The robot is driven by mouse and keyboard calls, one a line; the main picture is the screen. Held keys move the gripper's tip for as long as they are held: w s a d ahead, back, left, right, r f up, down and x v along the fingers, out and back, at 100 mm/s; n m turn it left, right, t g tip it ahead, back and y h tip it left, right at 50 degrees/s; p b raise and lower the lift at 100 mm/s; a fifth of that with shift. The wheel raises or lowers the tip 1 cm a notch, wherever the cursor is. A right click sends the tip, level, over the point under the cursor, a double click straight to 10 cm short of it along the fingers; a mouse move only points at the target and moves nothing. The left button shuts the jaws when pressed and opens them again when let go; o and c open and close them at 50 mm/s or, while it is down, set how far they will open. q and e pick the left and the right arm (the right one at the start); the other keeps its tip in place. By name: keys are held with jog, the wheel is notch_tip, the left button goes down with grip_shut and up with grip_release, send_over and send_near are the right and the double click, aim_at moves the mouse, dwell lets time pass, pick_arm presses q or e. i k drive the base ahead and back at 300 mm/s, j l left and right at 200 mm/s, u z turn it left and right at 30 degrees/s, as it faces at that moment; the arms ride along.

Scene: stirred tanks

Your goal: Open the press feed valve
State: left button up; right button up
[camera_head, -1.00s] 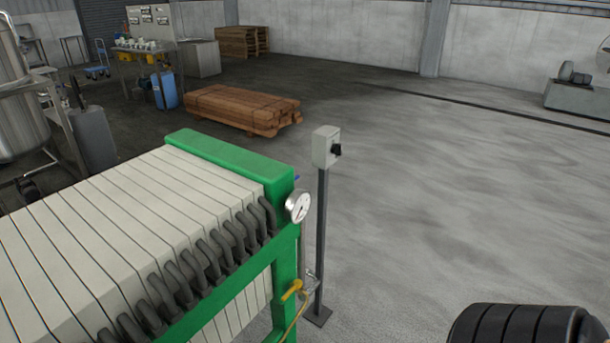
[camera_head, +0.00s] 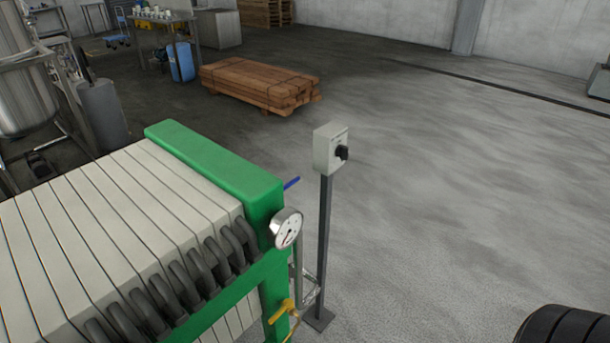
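The filter press stands at the lower left, with a green frame (camera_head: 215,165) and a pack of pale plates (camera_head: 110,215). A blue lever handle (camera_head: 292,183) sticks out behind the frame's corner. A yellow lever handle (camera_head: 281,311) sits low at the frame's front end, beside pipework (camera_head: 306,285). I cannot tell from the picture which of these is the press feed valve. A round pressure gauge (camera_head: 287,228) is fixed to the frame's corner. Neither gripper is in view.
A grey switch box (camera_head: 331,149) with a black knob stands on a post (camera_head: 324,245) just right of the press. Strapped timber (camera_head: 260,84) lies behind. A ribbed black part (camera_head: 565,325) shows at the lower right. The floor to the right is open.

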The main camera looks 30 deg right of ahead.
aim_at(295, 180)
jog(key=i+l+z, duration=0.1)
jog(key=l, duration=0.35)
jog(key=i+l+z, duration=0.1)
jog(key=i+l, duration=0.25)
jog(key=i+l+z, duration=0.15)
jog(key=l, duration=0.3)
jog(key=i+l+u, duration=0.1)
jog(key=l+u, duration=0.65)
